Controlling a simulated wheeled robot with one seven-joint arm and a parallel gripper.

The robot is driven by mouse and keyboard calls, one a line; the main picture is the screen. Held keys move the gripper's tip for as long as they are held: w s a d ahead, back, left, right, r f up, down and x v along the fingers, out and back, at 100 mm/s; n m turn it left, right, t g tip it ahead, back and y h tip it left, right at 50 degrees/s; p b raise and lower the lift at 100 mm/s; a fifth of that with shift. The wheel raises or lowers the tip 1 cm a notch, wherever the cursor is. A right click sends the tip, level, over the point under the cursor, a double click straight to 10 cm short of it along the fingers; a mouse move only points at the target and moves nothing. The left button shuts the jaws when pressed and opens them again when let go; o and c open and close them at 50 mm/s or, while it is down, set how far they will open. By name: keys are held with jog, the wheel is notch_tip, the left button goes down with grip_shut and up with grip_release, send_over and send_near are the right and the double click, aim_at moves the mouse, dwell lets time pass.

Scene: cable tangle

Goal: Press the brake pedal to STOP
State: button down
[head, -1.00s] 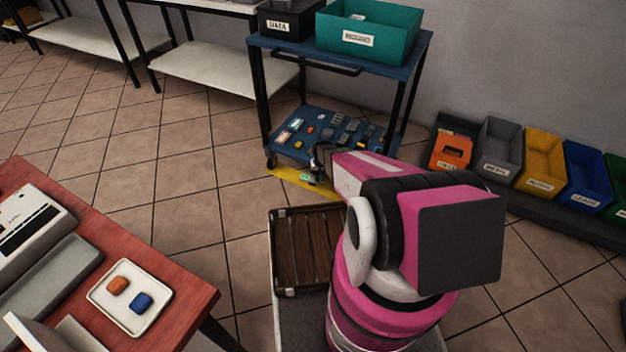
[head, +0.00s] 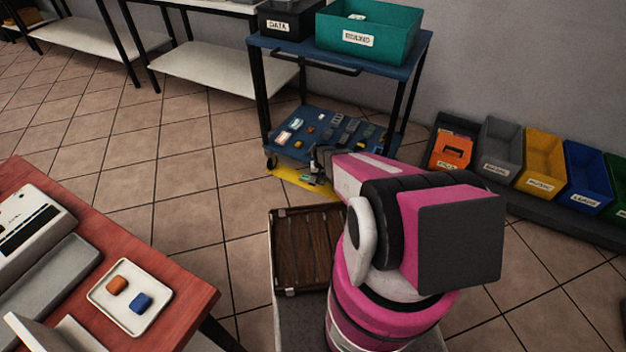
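The blue cart (head: 270,42) stands by the wall, with a lower shelf that holds several small items. A yellow plate (head: 290,184) lies low at the cart's front edge, near the floor. My gripper (head: 318,172) is at the far end of my pink arm, over the right part of the yellow plate, close to the green piece. Whether it touches the piece, and whether its fingers are open, I cannot tell.
A black DATA bin (head: 290,18) and a teal bin (head: 368,34) stand on the cart's top. Coloured bins (head: 545,160) line the wall at right. A red table (head: 185,290) with a white tray (head: 130,325) is at lower left. Tiled floor between is clear.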

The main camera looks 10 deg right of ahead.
jog(key=shift+f, duration=0.65)
jog(key=shift+r, duration=0.1)
dwell(0.3)
jog(key=shift+r, duration=3.45)
jog(key=s+r, duration=0.7)
jog(key=r, duration=0.4)
jog(key=s+r, duration=0.7)
jog(key=r, duration=0.5)
jog(key=s+r+n, duration=0.1)
jog(key=s+r, duration=0.6)
jog(key=r, duration=0.4)
jog(key=shift+s+r, duration=0.15)
jog(key=shift+r, duration=0.05)
jog(key=shift+f, duration=0.1)
